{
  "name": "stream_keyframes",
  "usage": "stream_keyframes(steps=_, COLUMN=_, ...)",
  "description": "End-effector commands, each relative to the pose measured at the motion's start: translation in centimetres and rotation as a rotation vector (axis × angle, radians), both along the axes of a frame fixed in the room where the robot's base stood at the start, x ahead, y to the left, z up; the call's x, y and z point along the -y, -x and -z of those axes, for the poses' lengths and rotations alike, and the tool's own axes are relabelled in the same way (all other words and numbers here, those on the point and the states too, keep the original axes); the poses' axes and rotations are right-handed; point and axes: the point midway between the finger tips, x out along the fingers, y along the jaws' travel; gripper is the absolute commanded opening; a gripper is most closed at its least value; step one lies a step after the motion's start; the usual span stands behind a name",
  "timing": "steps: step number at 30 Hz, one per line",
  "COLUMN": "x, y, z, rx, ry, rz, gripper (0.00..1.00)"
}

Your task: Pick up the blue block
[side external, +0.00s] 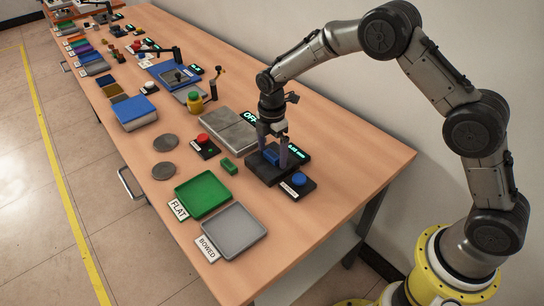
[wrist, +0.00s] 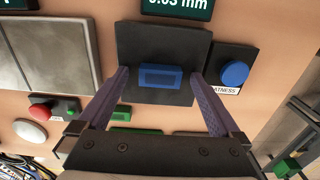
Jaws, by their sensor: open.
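The blue block (wrist: 160,77) lies on a dark square plate (wrist: 140,45) in the wrist view, with its long side running left to right. In the side view the blue block (side external: 271,156) shows partly between my fingers. My gripper (wrist: 163,95) is open, with one finger to the left of the block and one to the right, and clear gaps on both sides. In the side view my gripper (side external: 272,155) points down over the plate. I cannot tell how far the fingertips are above the plate.
A blue button (wrist: 235,73) on a black box stands right of the plate in the wrist view. A red button (side external: 203,138), a green block (side external: 229,166), a green tray (side external: 203,194) and a grey tray (side external: 233,231) are nearby. A grey slab (side external: 230,130) lies behind.

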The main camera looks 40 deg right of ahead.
Motion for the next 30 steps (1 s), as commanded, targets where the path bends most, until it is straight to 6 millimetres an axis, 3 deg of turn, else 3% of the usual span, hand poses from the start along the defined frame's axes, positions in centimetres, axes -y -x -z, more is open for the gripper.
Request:
stream_keyframes(steps=3, x=0.00, y=0.02, z=-0.01, rx=0.000, ry=0.000, rz=0.000, gripper=0.98)
stream_keyframes(steps=19, x=0.00, y=0.01, z=-0.06, rx=0.000, ry=0.000, rz=0.000, gripper=0.03)
stream_keyframes(steps=30, x=-0.01, y=-0.07, z=-0.46, rx=0.003, ry=0.000, rz=0.000, gripper=0.00)
